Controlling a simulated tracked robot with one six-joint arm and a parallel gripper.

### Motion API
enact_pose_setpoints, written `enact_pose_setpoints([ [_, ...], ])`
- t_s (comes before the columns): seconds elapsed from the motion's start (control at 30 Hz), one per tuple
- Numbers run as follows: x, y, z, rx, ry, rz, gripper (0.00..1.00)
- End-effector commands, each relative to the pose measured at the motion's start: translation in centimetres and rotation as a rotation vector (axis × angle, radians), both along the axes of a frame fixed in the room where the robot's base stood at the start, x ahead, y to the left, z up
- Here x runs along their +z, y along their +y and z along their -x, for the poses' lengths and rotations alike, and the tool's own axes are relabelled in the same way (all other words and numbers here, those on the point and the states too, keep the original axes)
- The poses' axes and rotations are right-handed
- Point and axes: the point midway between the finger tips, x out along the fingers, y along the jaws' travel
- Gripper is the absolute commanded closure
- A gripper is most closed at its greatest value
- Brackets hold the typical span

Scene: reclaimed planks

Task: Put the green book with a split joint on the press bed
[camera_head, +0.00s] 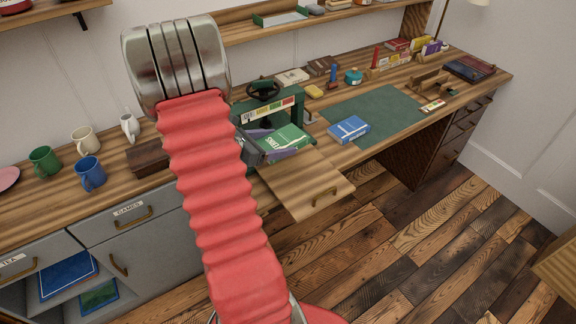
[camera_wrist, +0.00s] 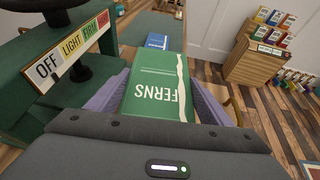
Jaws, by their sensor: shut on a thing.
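The green book (camera_head: 287,137) is between the purple fingers of my gripper (camera_head: 272,145), which is shut on it. In the wrist view the green book (camera_wrist: 152,85) shows the word FERNS and a ragged pale line along its right side. A finger (camera_wrist: 104,96) lies along each side of it. The green press (camera_head: 299,108) stands just behind the book in the head view. In the wrist view its dial strip (camera_wrist: 73,58) reads OFF, LIGHT, FIRM and a partly hidden last word.
A blue book (camera_head: 349,129) lies on the green mat (camera_head: 388,108) to the right. Mugs (camera_head: 89,172) stand on the left counter. Tools and books crowd the desk's back. A book rack (camera_wrist: 256,62) stands beyond.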

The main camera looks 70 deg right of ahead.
Motion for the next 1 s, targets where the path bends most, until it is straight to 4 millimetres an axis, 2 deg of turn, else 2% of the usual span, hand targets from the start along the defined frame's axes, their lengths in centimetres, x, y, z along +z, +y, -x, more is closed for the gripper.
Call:
enact_pose_setpoints([
  [0.03, 0.2, -0.5, 1.6, -0.030, -0.001, 0.002, 0.55],
  [0.1, 0.4, -0.9, 3.1, -0.058, 0.000, 0.001, 0.55],
  [0.27, 0.6, -1.3, 4.9, -0.090, 0.000, 0.001, 0.55],
  [0.67, 0.3, -1.3, 4.8, -0.088, 0.001, 0.000, 0.55],
  [0.77, -0.5, -1.3, 4.7, -0.088, 0.001, -0.001, 0.55],
  [1.0, -3.8, -1.3, 4.7, -0.086, 0.003, -0.002, 0.55],
])
